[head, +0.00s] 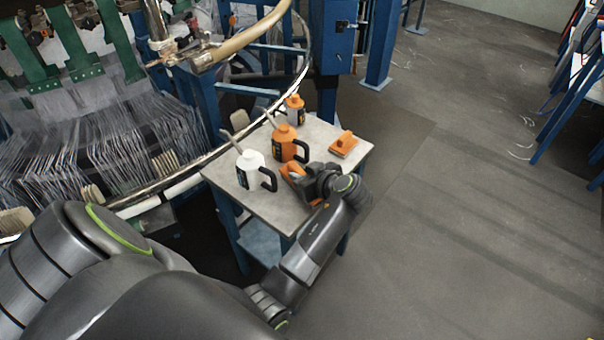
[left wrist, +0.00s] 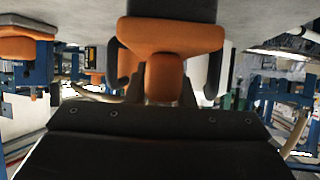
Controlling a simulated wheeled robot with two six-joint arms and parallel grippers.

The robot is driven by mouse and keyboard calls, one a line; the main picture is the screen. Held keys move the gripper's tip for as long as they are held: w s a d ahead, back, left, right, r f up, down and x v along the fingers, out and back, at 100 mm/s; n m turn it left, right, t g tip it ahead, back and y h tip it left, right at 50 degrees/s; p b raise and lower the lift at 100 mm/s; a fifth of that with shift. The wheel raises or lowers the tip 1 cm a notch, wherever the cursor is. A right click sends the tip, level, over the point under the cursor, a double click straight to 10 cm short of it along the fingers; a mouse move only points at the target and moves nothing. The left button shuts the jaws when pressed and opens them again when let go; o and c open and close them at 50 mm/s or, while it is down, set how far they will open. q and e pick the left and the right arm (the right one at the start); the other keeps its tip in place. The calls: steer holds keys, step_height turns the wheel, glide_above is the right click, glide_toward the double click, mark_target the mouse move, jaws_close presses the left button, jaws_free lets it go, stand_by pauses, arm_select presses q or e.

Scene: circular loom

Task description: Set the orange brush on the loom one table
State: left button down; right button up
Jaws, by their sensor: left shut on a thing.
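An orange brush (head: 291,170) with a dark base is at my left gripper (head: 302,180), over the front part of the grey-topped table (head: 262,202). The left gripper is shut on the brush. In the left wrist view the held brush (left wrist: 170,38) fills the upper middle, its dark base towards the grey table surface. I cannot tell whether the base touches the table. My right gripper is not in view.
A second orange brush (head: 343,145) lies on the table's right side. A white bottle (head: 250,168), an orange bottle (head: 285,143) and a small white bottle with orange top (head: 295,109) stand on the table. The loom (head: 100,130) is behind left. Open floor lies right.

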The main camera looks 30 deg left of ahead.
arm_select(q)
steer(key=shift+f+b, duration=0.3)
steer(key=shift+f, duration=0.05)
steer(key=c, duration=1.2)
jaws_free()
steer(key=shift+o, duration=0.2)
